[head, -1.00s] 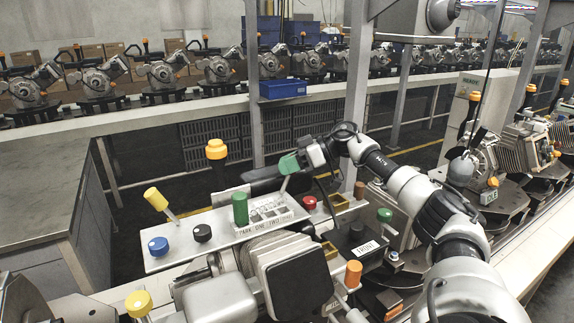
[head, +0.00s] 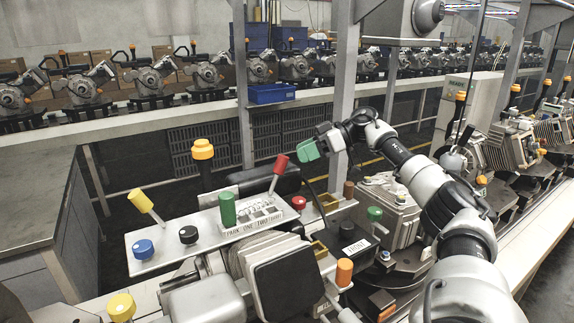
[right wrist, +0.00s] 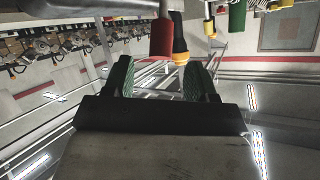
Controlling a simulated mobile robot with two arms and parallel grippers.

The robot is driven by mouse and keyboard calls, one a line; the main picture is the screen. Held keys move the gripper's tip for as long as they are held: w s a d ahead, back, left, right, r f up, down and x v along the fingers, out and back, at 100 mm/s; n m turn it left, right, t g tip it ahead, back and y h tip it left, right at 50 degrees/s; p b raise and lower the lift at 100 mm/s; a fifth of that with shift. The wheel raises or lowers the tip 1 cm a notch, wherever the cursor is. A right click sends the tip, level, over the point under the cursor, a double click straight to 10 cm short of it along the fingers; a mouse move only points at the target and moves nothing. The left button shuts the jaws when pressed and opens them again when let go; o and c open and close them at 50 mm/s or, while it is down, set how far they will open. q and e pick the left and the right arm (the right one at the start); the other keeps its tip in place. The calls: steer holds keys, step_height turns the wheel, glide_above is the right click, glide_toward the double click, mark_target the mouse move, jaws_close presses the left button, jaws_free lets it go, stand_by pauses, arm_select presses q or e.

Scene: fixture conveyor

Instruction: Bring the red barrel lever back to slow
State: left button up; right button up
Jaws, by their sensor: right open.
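The red barrel lever (head: 281,164) stands at the back right of the white control panel (head: 190,245), its thin stem leaning up to the right. My right gripper (head: 307,150), with green finger pads, is open and empty, just right of the red barrel and apart from it. In the right wrist view the red barrel (right wrist: 161,38) hangs beyond the open fingers (right wrist: 158,80), roughly in line with the gap between them. The panel's printed labels begin with PARK; I cannot read a slow mark. My left gripper is out of view.
A green barrel (head: 228,208), a yellow lever (head: 141,201), blue (head: 143,249) and black (head: 188,235) knobs and a red knob (head: 298,203) crowd the panel. A yellow-topped black post (head: 203,150) stands behind. A green knob (head: 375,214) is at right.

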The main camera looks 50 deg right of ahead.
steer(key=shift+v, duration=1.45)
steer(key=shift+f, duration=0.1)
